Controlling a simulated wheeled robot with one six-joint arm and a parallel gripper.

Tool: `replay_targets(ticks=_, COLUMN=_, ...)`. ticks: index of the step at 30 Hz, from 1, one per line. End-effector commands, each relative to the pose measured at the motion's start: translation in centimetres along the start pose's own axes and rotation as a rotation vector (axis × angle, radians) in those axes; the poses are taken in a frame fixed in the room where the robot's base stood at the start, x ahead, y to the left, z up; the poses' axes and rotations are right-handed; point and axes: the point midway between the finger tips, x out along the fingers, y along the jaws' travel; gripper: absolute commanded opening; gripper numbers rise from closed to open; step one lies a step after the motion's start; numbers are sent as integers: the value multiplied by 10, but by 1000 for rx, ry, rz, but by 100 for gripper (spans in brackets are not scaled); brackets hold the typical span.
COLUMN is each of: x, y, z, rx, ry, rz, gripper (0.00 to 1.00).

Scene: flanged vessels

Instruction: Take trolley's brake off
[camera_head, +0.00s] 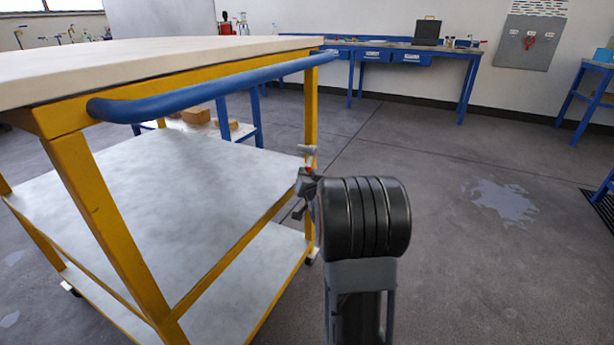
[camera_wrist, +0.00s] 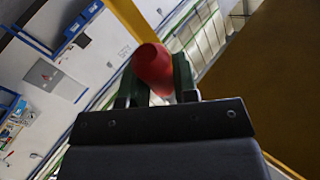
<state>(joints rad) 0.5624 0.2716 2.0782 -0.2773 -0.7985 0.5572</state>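The trolley has a yellow frame (camera_head: 95,205), a cream top (camera_head: 150,62) and a blue push handle (camera_head: 200,90). A red knob (camera_head: 309,170) shows small by the trolley's right-hand post, under a pale grey fitting (camera_head: 307,150). My gripper (camera_head: 304,180) is at this knob, partly hidden by my own dark wrist. In the wrist view the red knob (camera_wrist: 153,68) fills the gap between the two fingers of my gripper (camera_wrist: 155,85), and both fingers appear to touch its sides. The knob's mounting is hidden behind it.
The trolley's grey middle shelf (camera_head: 160,190) and lower shelf (camera_head: 240,285) are bare. A blue workbench (camera_head: 410,50) stands along the back wall, with a blue stand (camera_head: 585,95) at the far right. The grey floor (camera_head: 480,250) to the right is open, with a pale patch.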

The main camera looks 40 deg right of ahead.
Motion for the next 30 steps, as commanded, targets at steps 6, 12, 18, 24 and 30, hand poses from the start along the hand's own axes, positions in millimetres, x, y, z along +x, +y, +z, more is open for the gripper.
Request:
replay_targets(ticks=6, x=0, y=0, z=0, rx=0, ry=0, rz=0, gripper=6)
replay_targets(ticks=12, x=0, y=0, z=0, rx=0, ry=0, rz=0, gripper=0)
replay_targets(ticks=18, x=-1, y=0, z=-2, rx=6, ry=-6, rz=4, gripper=0)
replay_targets(ticks=24, x=-5, y=0, z=-11, rx=55, ry=-56, rz=34, gripper=0)
replay_targets(ticks=30, x=-11, y=-20, z=-18, rx=156, ry=-174, rz=61, gripper=0)
